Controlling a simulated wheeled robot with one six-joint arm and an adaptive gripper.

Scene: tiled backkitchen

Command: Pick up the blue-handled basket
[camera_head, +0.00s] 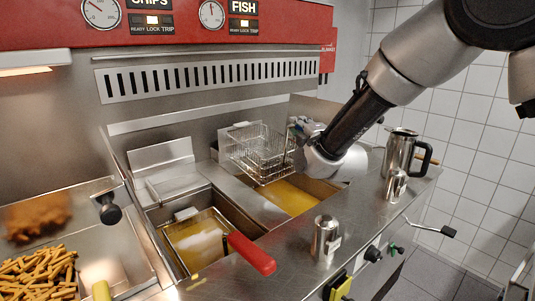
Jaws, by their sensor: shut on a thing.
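A wire basket (259,152) is at the right fryer well, raised so that most of its mesh shows above the yellow oil (288,197). It looks empty. My gripper (303,129) is at the basket's right side, shut on it where its handle would be. The fingers are small and partly covered by my own wrist, and no blue of the handle can be made out clearly. Whether the basket's lowest edge touches the oil or the well's rim cannot be told.
A second basket with a red handle (251,253) sits in the left well (200,237). A steel shaker (326,236), a smaller steel pot (395,186) and a steel jug (401,152) stand on the front counter. A tray with chips (38,275) is at the left.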

